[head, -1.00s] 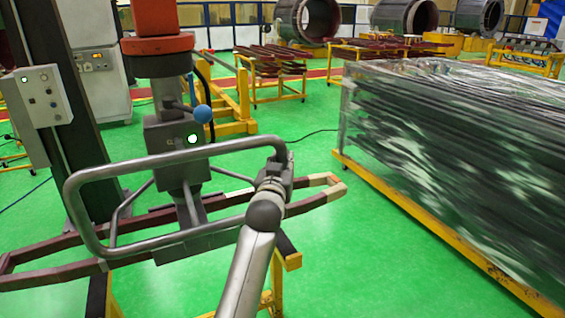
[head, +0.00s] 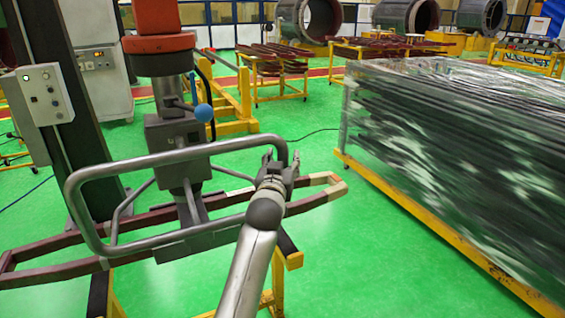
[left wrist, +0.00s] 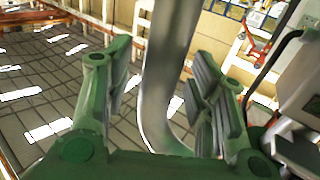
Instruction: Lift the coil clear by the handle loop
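The coil (head: 325,198) is a long reddish-brown loop with pale bands, lying across the head view under a grey lifting device (head: 180,138). The bent grey tube of the handle loop (head: 165,158) rises in front of that device. My left gripper (head: 281,160) is at the loop's right end, its fingers apart. In the left wrist view the handle tube (left wrist: 168,60) runs between the open green fingers of the same gripper (left wrist: 155,85), with gaps showing on both sides. The right gripper is not in view.
A yellow stand (head: 290,255) is below the coil. A dark column with a grey control box (head: 40,95) stands left. A large wrapped stack (head: 455,150) on a yellow frame (head: 450,245) fills the right. Green floor (head: 345,270) is clear between them.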

